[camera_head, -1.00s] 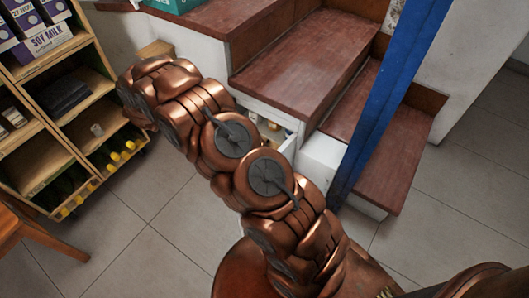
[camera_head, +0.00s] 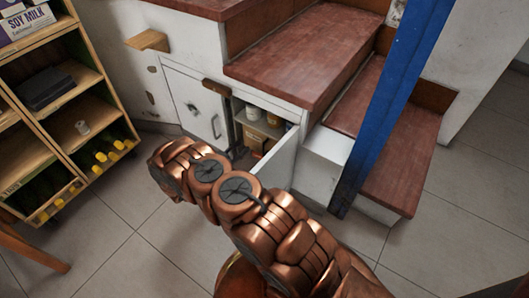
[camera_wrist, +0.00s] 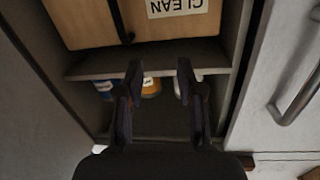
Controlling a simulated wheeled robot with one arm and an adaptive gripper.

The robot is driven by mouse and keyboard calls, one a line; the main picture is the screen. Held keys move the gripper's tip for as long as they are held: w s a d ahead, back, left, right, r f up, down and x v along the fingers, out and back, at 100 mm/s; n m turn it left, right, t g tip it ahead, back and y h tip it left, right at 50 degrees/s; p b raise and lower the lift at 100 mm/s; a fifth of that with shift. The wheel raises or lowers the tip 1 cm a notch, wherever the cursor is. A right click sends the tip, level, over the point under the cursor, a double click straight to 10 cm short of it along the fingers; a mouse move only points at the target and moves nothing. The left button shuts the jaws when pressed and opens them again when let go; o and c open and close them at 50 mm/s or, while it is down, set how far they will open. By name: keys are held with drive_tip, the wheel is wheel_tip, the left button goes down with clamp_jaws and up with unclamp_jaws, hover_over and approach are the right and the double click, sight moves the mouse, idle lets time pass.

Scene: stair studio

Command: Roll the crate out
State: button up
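The crate (camera_wrist: 88,24) is a light brown box with a white CLEAN label, upside down in the wrist view, and a dark upright bar in front of it. It sits in the open cupboard under the stairs; in the head view only a small brown part of it (camera_head: 254,140) shows. My gripper (camera_wrist: 160,68) is open and empty, its two dark fingers apart and pointing into the cupboard, overlapping the shelf edge in the picture. I cannot tell its exact distance from the crate. In the head view my arm hides much of the area.
A grey shelf (camera_wrist: 215,72) inside the cupboard holds several containers. The open white door (camera_head: 281,163) stands right of the opening, and a closed door with a handle (camera_head: 215,127) is on the left. A wooden rack (camera_head: 104,120) stands left.

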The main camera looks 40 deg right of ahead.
sight(264, 145)
drive_tip(key=shift+g+h, duration=0.3)
drive_tip(key=shift+g, duration=0.2)
drive_tip(key=shift+s+d+f+b, duration=0.5)
drive_tip(key=shift+d+b, duration=0.1)
drive_tip(key=shift+d, duration=1.05)
drive_tip(key=shift+s+d+f+b, duration=0.45)
drive_tip(key=shift+s+d+b, duration=0.1)
drive_tip(key=shift+d, duration=1.05)
drive_tip(key=shift+s+d+f+b, duration=0.45)
drive_tip(key=shift+d+b, duration=0.15)
drive_tip(key=shift+d, duration=1.05)
clamp_jaws()
